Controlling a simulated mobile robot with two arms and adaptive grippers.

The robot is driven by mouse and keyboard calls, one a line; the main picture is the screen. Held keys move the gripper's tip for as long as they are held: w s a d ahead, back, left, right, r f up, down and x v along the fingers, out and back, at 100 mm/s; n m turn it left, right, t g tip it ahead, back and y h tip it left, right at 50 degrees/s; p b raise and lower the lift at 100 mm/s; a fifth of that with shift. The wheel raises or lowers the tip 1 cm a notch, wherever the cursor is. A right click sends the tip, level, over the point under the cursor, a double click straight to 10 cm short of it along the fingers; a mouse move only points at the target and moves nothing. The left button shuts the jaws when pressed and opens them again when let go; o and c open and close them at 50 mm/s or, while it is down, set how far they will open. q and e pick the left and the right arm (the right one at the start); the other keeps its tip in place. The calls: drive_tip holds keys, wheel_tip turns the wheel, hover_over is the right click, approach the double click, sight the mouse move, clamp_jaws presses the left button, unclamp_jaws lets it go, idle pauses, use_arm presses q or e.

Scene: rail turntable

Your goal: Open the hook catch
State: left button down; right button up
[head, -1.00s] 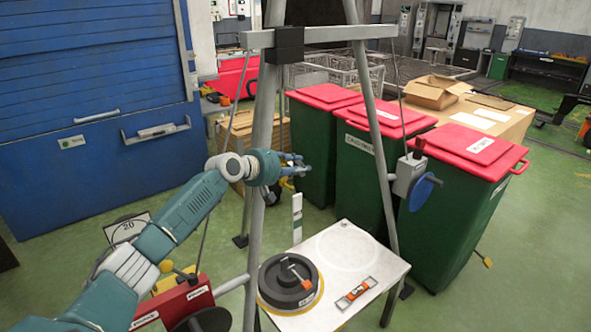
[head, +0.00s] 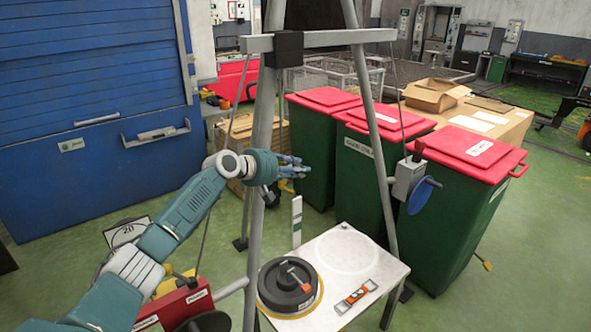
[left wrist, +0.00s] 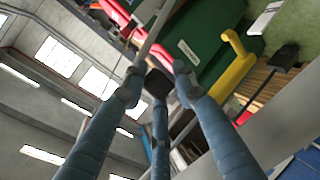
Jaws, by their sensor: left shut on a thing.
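My left gripper (head: 298,168) is at mid-height by the grey frame, its fingers pointing right in front of the green bins. Its fingers have drawn together. The left wrist view also shows the gripper (left wrist: 157,82), with a dark block between the fingertips; I cannot tell if that is a finger pad or a held thing. The hook catch cannot be made out in either view. My right gripper is not in view.
The grey frame's legs (head: 377,150) stand around a white table (head: 375,262) with a black round weight (head: 289,290) and an orange-and-grey tool (head: 356,296). A grey box with a blue disc (head: 424,195) hangs at the right leg. Green bins (head: 350,190) stand behind.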

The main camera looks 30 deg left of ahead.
use_arm(q)
drive_tip(key=shift+w+d+r, duration=0.1)
drive_tip(key=shift+w+r, duration=0.05)
drive_tip(key=shift+r, duration=0.55)
drive_tip(key=c, duration=1.5)
unclamp_jaws()
drive_tip(key=shift+d, duration=0.1)
drive_tip(key=shift+o, duration=0.2)
drive_tip(key=shift+d+f, duration=0.1)
drive_tip(key=shift+f, duration=0.2)
drive_tip(key=v, duration=1.2)
